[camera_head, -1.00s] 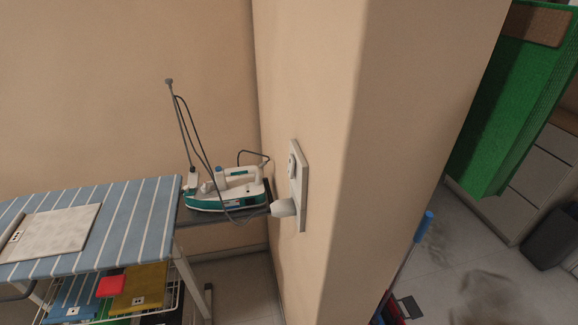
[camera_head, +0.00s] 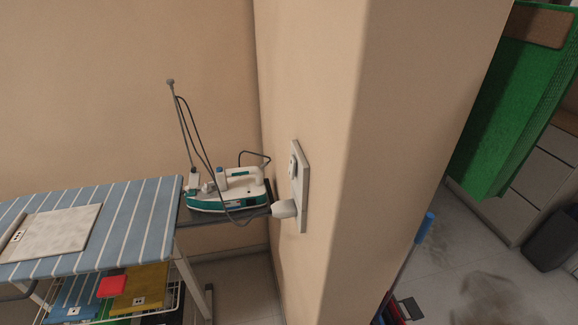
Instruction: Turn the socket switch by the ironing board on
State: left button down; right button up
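A white socket plate (camera_head: 302,190) is mounted on the beige wall, right of the ironing board. A small switch (camera_head: 292,166) sits on its upper part; its setting is too small to tell. A white plug (camera_head: 284,209) is in the lower part of the plate. The ironing board (camera_head: 110,225) has a blue and white striped cover and stands at the left. A white and teal iron (camera_head: 228,190) rests on its dark end shelf, with a cord running to the plug. Neither of my grippers is in view.
A folded light cloth (camera_head: 55,232) lies on the board. Folded coloured clothes (camera_head: 140,288) sit on a rack below. The wall corner (camera_head: 350,180) juts out at centre. A blue-tipped handle (camera_head: 424,226), green cloth (camera_head: 510,100) and drawers (camera_head: 535,185) are at right.

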aim_at(293, 163)
jog(key=z, duration=1.15)
jog(key=k, duration=0.7)
jog(key=z, duration=0.2)
